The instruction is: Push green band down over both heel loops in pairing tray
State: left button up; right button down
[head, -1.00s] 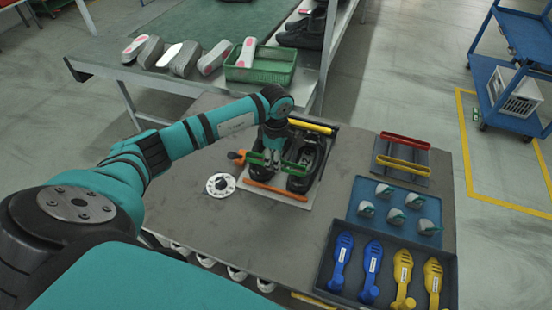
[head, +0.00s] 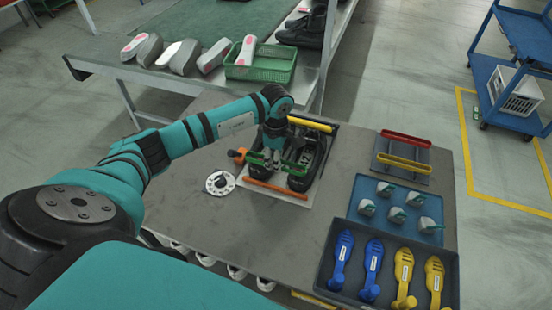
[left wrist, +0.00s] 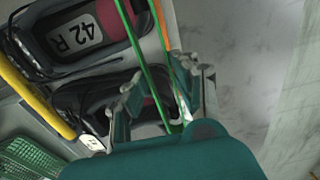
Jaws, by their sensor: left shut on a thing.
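Two dark shoes stand side by side in the pairing tray (head: 292,203), which has a yellow bar (head: 310,124) at the back and an orange bar (head: 275,189) at the front. The right shoe (head: 304,158) shows clearly; my arm hides much of the left one. My left gripper (head: 272,154) is over the left shoe, shut on the green band (head: 297,170). The band spans the heel ends of both shoes. In the left wrist view the band (left wrist: 147,70) runs as two strands past a shoe labelled "42 R" (left wrist: 73,37). Its height on the loops is unclear. My right gripper is not in view.
An orange-handled tool (head: 237,155) and a white disc (head: 220,183) lie left of the tray. To the right are a rack with red and yellow bands (head: 404,164), a blue mat (head: 380,226) with several small grey-green parts, and a dark tray (head: 327,262) of blue and yellow tools.

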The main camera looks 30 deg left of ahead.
pick_arm(q)
jog(key=shift+f, duration=0.3)
jog(key=shift+r, duration=0.1)
jog(key=o, duration=0.9)
notch_tip(320, 180, up, 9)
jog(key=p, duration=0.5)
dwell(0.5)
dwell(0.4)
